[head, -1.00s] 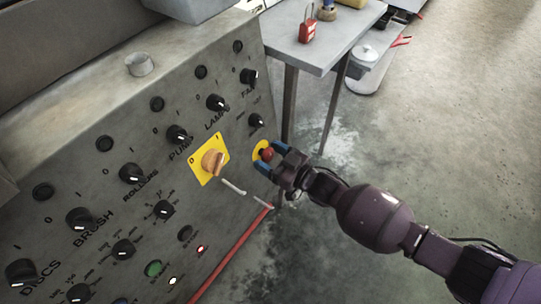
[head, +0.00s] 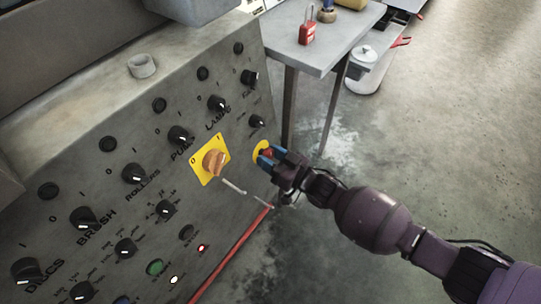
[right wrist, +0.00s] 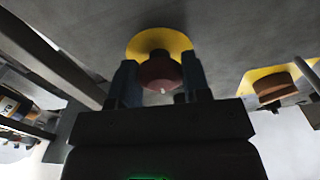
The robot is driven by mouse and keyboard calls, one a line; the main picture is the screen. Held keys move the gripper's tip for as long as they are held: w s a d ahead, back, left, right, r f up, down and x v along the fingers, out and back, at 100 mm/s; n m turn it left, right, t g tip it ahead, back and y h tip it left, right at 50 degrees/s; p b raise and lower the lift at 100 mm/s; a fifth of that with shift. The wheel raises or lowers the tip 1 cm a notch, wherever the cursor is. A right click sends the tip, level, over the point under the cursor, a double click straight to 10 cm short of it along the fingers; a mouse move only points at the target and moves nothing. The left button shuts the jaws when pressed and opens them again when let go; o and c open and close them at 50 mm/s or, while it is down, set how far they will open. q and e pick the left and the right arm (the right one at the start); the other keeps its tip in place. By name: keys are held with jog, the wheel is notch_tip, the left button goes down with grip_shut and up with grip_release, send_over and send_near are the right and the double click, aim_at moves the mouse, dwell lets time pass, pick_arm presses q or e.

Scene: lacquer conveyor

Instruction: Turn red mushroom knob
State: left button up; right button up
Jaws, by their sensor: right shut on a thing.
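The red mushroom knob (head: 267,153) sits on a round yellow plate (head: 259,149) at the right end of the grey control panel. My right gripper (head: 271,155) is at the knob, its blue fingers on either side of it and shut on it. In the right wrist view the dark red knob (right wrist: 160,72) lies between the two fingers, with the yellow plate (right wrist: 158,42) behind it. Part of the knob is hidden by the fingers in the head view. My left gripper is not in view.
An orange rotary switch (head: 214,162) on a yellow square plate is left of the knob. Several black knobs cover the panel (head: 95,175). A grey table (head: 330,40) with a red padlock (head: 307,32) stands behind. The floor at right is clear.

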jog(key=m+h, duration=0.1)
jog(key=m, duration=0.4)
jog(key=shift+m+t+p, duration=0.3)
jog(key=shift+t+p, duration=0.05)
jog(key=shift+t, duration=0.05)
jog(key=shift+s, duration=0.1)
jog(key=shift+a, duration=0.1)
